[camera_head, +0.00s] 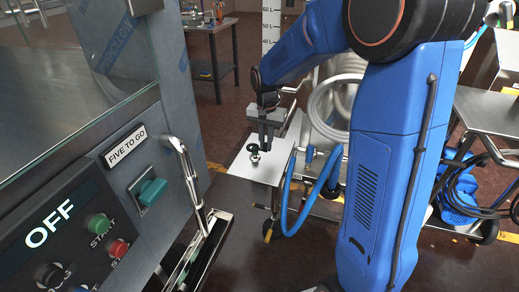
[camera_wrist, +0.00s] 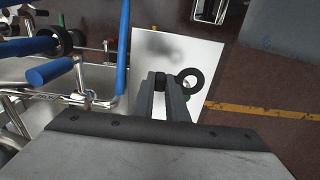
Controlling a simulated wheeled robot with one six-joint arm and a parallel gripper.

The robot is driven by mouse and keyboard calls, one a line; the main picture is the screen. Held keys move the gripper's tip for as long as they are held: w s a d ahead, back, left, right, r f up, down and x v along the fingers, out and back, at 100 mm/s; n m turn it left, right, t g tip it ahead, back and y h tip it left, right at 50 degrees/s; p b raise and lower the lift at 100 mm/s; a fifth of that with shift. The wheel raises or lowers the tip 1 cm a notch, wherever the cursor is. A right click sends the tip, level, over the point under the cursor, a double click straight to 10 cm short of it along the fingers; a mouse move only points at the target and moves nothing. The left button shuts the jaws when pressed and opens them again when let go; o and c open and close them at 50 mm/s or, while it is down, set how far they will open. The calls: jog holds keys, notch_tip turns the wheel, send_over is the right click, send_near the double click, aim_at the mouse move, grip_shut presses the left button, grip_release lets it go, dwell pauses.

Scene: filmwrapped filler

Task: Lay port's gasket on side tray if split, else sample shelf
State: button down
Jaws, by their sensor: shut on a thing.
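My gripper (camera_head: 266,140) is shut on a small black ring, the gasket (camera_head: 254,149), and holds it over a white flat surface (camera_head: 238,178). In the wrist view my gripper's fingertips (camera_wrist: 161,78) meet at the left of the gasket (camera_wrist: 190,78), which sticks out to the right. The gasket's visible outline looks unbroken, but the part at the fingers is hidden, so I cannot tell whether it is split. The white surface (camera_wrist: 205,52) also shows beneath it in the wrist view, with a soft shadow. No label shows whether this is the side tray or sample shelf.
A machine panel (camera_head: 110,215) reading OFF and FIVE TO GO stands at left, with a metal handle (camera_head: 185,165) jutting out. Blue hose (camera_head: 288,205) and metal pipework (camera_head: 335,110) stand just right of the white surface. A dark table (camera_head: 215,70) stands behind.

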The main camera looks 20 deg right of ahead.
notch_tip(320, 180, down, 10)
jog(key=shift+w+r, duration=0.1)
jog(key=shift+w, duration=0.05)
dwell(0.4)
jog(key=c, duration=1.8)
grip_release()
jog(key=shift+o, duration=0.2)
